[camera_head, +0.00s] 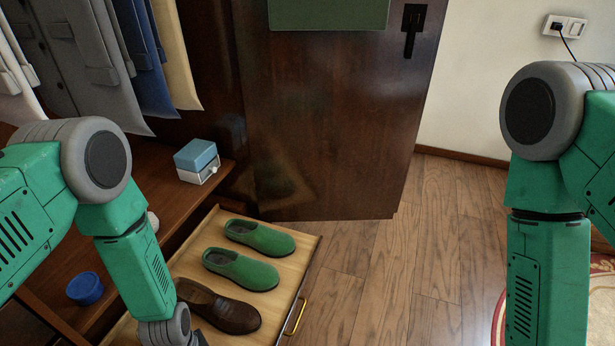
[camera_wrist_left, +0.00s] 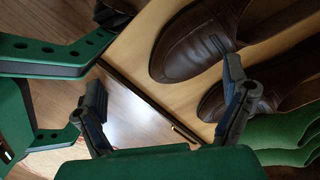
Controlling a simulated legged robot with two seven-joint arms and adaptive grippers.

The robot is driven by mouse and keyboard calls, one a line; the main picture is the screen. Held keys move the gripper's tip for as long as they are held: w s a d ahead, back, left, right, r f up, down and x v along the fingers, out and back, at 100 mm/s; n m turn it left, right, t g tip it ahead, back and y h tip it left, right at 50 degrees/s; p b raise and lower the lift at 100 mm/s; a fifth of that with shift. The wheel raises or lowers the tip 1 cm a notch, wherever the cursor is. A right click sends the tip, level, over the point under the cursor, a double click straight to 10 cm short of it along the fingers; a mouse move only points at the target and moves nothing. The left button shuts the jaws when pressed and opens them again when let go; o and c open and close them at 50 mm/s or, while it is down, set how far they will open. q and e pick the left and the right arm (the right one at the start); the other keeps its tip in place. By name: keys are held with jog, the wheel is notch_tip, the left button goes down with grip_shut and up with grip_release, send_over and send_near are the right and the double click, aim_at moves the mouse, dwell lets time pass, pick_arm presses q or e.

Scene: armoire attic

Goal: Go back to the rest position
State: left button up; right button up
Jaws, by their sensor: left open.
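My left gripper (camera_wrist_left: 163,95) is open and empty in the left wrist view, above the front edge of a pulled-out drawer (camera_wrist_left: 140,45). In the head view, my left arm reaches down at the left and its gripper is out of frame. My right arm hangs at the right edge of the head view, with its gripper out of frame. The drawer (camera_head: 309,246) holds two green clogs (camera_head: 260,237) and a brown shoe (camera_head: 225,308). The left wrist view shows two brown shoes (camera_wrist_left: 190,40), with green clogs (camera_wrist_left: 285,140) beside them.
A blue-and-white box (camera_head: 197,160) and a blue round container (camera_head: 85,289) sit on the armoire shelf. Clothes (camera_head: 150,60) hang above. A dark wooden door (camera_head: 330,120) stands behind the drawer. Bare wooden floor (camera_head: 420,250) lies to the right, with a rug edge at far right.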

pick_arm(q)
jog(key=s+a+r+n+t, duration=0.1)
jog(key=s+a+r+n, duration=0.2)
jog(key=s+r+n, duration=0.8)
notch_tip(320, 180, up, 15)
jog(key=s+m+p, duration=0.1)
jog(key=p, duration=1.3)
jog(key=shift+s+a+m, duration=0.15)
jog(key=shift+s+m, duration=0.15)
jog(key=shift+s, duration=0.05)
jog(key=shift+w+f, duration=0.1)
jog(key=shift+c, duration=0.5)
